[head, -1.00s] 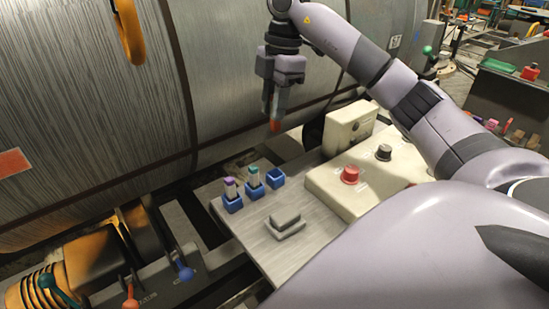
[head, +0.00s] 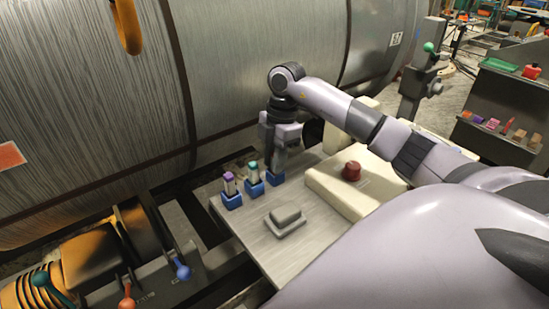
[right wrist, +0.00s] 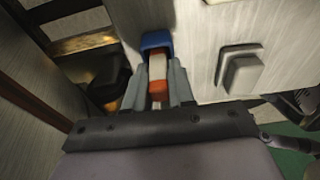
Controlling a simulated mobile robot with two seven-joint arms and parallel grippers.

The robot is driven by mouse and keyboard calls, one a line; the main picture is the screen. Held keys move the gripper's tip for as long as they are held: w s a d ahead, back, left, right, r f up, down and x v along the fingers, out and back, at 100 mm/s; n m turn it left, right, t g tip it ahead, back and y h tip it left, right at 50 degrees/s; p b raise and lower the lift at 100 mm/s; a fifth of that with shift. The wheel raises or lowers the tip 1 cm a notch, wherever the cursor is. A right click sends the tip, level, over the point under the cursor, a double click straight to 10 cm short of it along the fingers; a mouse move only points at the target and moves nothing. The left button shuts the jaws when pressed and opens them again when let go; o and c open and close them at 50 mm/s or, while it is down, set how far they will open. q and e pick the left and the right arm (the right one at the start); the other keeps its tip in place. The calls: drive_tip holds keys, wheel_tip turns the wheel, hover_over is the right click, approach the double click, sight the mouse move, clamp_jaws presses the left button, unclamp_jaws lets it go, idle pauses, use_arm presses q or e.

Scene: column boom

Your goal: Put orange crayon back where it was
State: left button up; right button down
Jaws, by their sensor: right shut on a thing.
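My right gripper (head: 277,160) points down at the rightmost of three small blue holders (head: 274,179) on the grey plate. It is shut on the orange crayon (right wrist: 158,86), which has a white band and an orange end. In the head view the fingers hide the crayon. A purple-topped crayon (head: 229,183) and a teal-topped crayon (head: 253,173) stand upright in the other two holders. My left gripper is out of view.
A grey block (head: 286,216) sits on the plate near the holders. A cream control box (head: 350,190) with a red knob (head: 351,170) is to the right. The large metal drum (head: 90,110) rises close behind. Coloured levers (head: 182,269) are at lower left.

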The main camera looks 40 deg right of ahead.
drive_tip(key=shift+f, duration=0.15)
drive_tip(key=c, duration=1)
unclamp_jaws()
drive_tip(key=shift+o, duration=0.2)
wheel_tip(320, 180, up, 12)
drive_tip(key=d, duration=0.2)
drive_tip(key=shift+s+a, duration=0.15)
